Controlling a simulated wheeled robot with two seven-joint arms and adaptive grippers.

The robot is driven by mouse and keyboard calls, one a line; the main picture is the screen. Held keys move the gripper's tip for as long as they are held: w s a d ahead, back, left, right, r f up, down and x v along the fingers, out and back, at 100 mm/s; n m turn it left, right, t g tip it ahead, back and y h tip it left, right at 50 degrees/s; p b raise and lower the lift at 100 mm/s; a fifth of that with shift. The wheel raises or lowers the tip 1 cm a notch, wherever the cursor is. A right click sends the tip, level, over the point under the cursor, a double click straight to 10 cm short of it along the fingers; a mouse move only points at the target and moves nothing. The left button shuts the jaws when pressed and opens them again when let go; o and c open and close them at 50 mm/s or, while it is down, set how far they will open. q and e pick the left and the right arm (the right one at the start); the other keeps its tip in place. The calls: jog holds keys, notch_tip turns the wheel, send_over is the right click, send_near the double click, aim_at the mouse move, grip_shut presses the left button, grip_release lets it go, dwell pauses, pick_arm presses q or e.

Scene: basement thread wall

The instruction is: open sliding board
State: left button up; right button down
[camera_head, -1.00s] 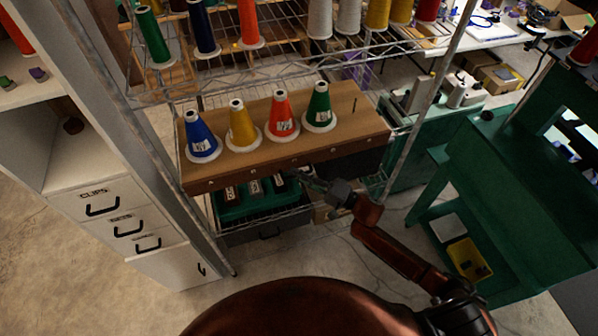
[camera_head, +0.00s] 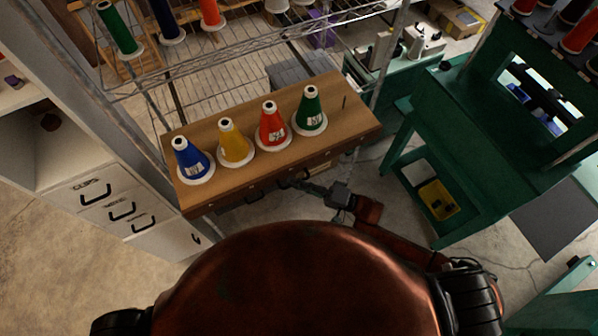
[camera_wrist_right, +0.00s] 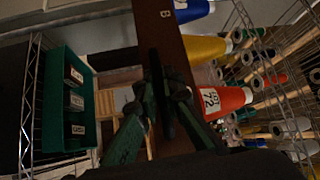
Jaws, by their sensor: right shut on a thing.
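The sliding board (camera_head: 345,112) is a brown wooden shelf in the wire rack, pulled out toward me. It carries upright blue (camera_head: 191,160), yellow (camera_head: 235,143), red (camera_head: 272,127) and green (camera_head: 310,111) thread cones and an empty peg at its right end. My right gripper (camera_head: 303,184) is at its front edge. In the right wrist view my right gripper (camera_wrist_right: 162,90) is shut on a dark handle at the board's front edge (camera_wrist_right: 168,45); the fingers partly hide the handle. My left gripper is out of view.
The wire rack (camera_head: 240,50) holds more cones above. A white drawer cabinet (camera_head: 105,195) stands left; green workbenches (camera_head: 480,130) stand right. A green bin (camera_wrist_right: 72,100) with labelled compartments lies below the board in the wrist view. Floor is open between board and right bench.

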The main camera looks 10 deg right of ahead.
jog(key=shift+s+d, duration=0.1)
jog(key=shift+s, duration=0.05)
jog(key=c, duration=2)
grip_release()
jog(key=shift+c, duration=0.2)
jog(key=shift+d, duration=0.1)
jog(key=v, duration=1.2)
